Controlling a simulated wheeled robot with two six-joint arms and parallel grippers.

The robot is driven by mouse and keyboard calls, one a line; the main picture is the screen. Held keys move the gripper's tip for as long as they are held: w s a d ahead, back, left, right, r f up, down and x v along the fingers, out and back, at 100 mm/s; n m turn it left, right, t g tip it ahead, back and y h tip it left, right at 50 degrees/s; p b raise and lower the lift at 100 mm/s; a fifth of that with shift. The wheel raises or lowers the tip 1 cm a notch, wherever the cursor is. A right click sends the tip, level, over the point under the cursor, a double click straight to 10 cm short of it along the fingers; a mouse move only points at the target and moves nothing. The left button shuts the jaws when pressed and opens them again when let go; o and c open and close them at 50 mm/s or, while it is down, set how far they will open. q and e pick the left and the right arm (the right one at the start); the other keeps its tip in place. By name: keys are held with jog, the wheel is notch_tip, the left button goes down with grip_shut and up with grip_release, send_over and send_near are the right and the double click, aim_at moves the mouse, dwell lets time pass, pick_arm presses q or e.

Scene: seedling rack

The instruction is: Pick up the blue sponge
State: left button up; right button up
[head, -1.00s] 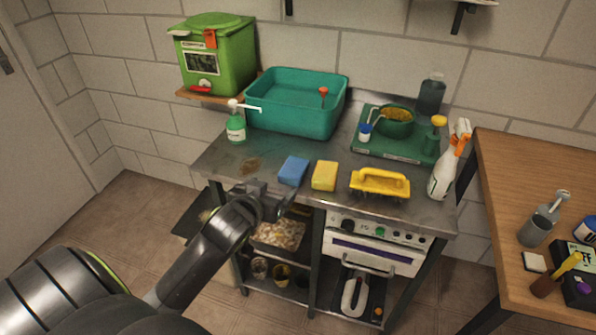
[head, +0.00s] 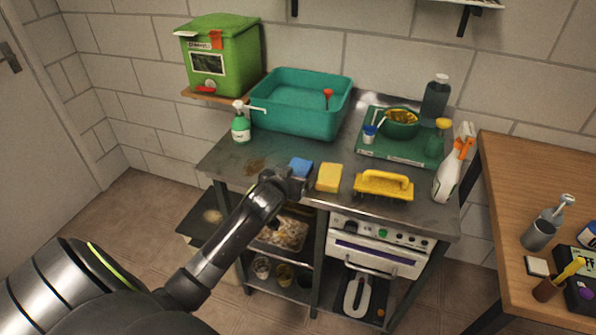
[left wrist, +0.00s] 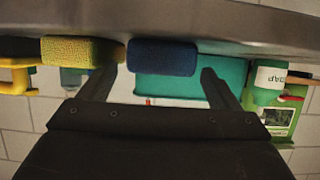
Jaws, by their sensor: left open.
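The blue sponge (head: 301,166) lies on the steel worktop (head: 226,163) near its front edge, left of a yellow sponge (head: 329,178). My left gripper (head: 292,180) is at the front of the blue sponge and hides its near part in the head view. In the left wrist view, which looks upside down, the blue sponge (left wrist: 162,57) shows between the tips of the open left gripper (left wrist: 160,75). Whether the fingers touch it I cannot tell. The yellow sponge (left wrist: 78,51) is close to one finger there. My right gripper is not in view.
A yellow-handled brush (head: 383,186) lies right of the yellow sponge. A teal basin (head: 299,118) and a soap bottle (head: 240,127) stand behind. A spray bottle (head: 452,175) stands at the right end. The worktop between basin and sponges is clear.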

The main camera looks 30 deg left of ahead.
aim_at(296, 172)
pick_arm(q)
jog(key=shift+x, duration=1.25)
jog(key=c, duration=1.1)
jog(key=shift+o, duration=0.2)
notch_tip(296, 172, up, 10)
jog(key=shift+r, duration=0.1)
jog(key=s+d+r+m+h, duration=0.1)
jog(key=s+d+r, duration=0.3)
jog(key=d, duration=0.5)
jog(key=s+d+r+m+h, duration=0.1)
jog(key=s+d+r+h, duration=0.1)
jog(key=s+d+r, duration=0.3)
jog(key=d+r, duration=0.4)
jog(key=shift+s+m+t, duration=0.3)
